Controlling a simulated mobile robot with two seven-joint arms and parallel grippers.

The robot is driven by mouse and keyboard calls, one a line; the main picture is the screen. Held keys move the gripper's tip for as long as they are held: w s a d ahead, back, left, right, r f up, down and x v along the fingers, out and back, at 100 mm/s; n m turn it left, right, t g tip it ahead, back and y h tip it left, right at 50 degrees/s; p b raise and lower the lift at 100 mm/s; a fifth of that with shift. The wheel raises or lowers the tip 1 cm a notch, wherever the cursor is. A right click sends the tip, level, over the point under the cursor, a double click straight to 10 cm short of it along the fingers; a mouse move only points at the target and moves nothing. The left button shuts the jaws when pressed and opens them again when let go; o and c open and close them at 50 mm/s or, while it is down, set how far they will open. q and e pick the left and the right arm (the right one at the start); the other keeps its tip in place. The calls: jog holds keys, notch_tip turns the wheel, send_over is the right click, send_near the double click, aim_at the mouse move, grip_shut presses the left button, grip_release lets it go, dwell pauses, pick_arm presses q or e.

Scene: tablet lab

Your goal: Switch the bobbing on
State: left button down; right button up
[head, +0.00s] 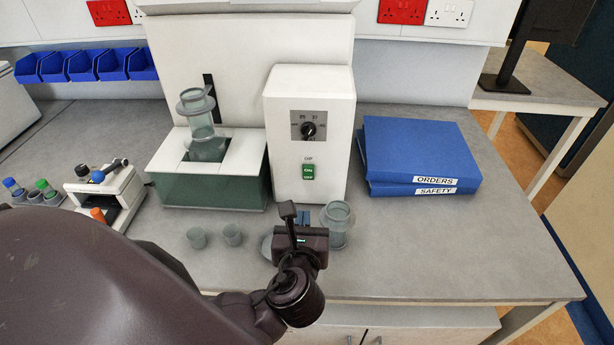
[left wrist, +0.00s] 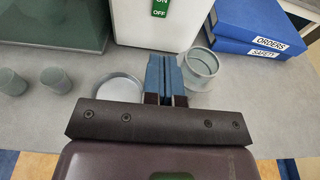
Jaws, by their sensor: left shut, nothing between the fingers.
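The white control box (head: 310,95) stands at the back of the bench. A green ON/OFF rocker switch (head: 308,172) sits low on its front, under a small label that seems to read "DIP". The switch also shows at the top edge of the left wrist view (left wrist: 160,8), partly cut off. Left of the box, a glass basket (head: 205,130) hangs in the green tank with a white top (head: 215,180). My left gripper (head: 303,216) is shut and empty over the bench, in front of the box and below the switch, apart from it. Its blue fingers (left wrist: 163,65) point towards the box.
A round dial (head: 308,130) is above the switch. A clear glass vessel (head: 336,224) stands right beside my gripper, and a shallow dish (left wrist: 120,87) left of it. Two small grey cups (head: 214,236) stand further left. Blue binders (head: 415,150) lie right. The front right bench is clear.

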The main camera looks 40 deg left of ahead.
aim_at(308, 170)
pick_arm(q)
jog(key=x, duration=0.8)
jog(key=r+p+x, duration=0.1)
jog(key=x, duration=0.3)
jog(key=shift+w+a+f, duration=0.1)
jog(key=shift+w+a, duration=0.1)
jog(key=shift+w, duration=0.1)
jog(key=shift+w+a, duration=0.35)
jog(key=shift+w, duration=0.25)
